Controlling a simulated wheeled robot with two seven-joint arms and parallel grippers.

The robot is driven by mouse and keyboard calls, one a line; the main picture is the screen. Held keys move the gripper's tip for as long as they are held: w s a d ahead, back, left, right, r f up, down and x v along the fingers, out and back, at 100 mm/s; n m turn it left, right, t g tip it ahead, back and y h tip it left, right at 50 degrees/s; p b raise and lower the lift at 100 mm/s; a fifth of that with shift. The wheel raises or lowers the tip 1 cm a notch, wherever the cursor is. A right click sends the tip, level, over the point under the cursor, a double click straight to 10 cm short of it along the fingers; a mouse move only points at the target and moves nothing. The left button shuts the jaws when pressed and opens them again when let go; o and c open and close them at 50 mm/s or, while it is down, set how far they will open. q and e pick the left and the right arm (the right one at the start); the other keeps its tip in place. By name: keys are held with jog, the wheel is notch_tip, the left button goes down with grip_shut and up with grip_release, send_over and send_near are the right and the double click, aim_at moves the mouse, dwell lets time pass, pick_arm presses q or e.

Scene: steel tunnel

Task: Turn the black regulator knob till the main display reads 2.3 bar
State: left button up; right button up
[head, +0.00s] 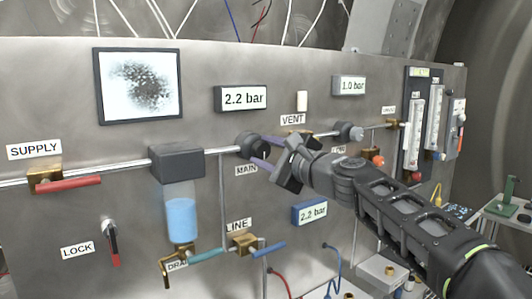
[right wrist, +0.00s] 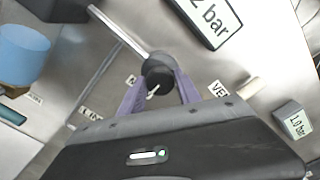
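The black regulator knob (head: 250,145) sits on the pipe above the MAIN label, below the main display (head: 241,98), which reads 2.2 bar. My right gripper (head: 262,151) reaches it from the right, with its purple fingers at the knob. In the right wrist view the knob (right wrist: 158,73) lies between the two purple fingertips (right wrist: 160,78), which appear to touch its sides. A white mark shows on the knob's near face. Part of the main display (right wrist: 215,18) shows there too. My left gripper is not in view.
A VENT label (head: 292,119), a 1.0 bar display (head: 349,86) and a grey knob (head: 349,131) are to the right. A filter bowl (head: 181,218) and red supply lever (head: 69,184) are to the left.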

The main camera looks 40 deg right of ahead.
jog(key=o, duration=0.4)
jog(key=s+b, duration=0.1)
jog(key=s, duration=0.6)
jog(key=shift+s, duration=0.4)
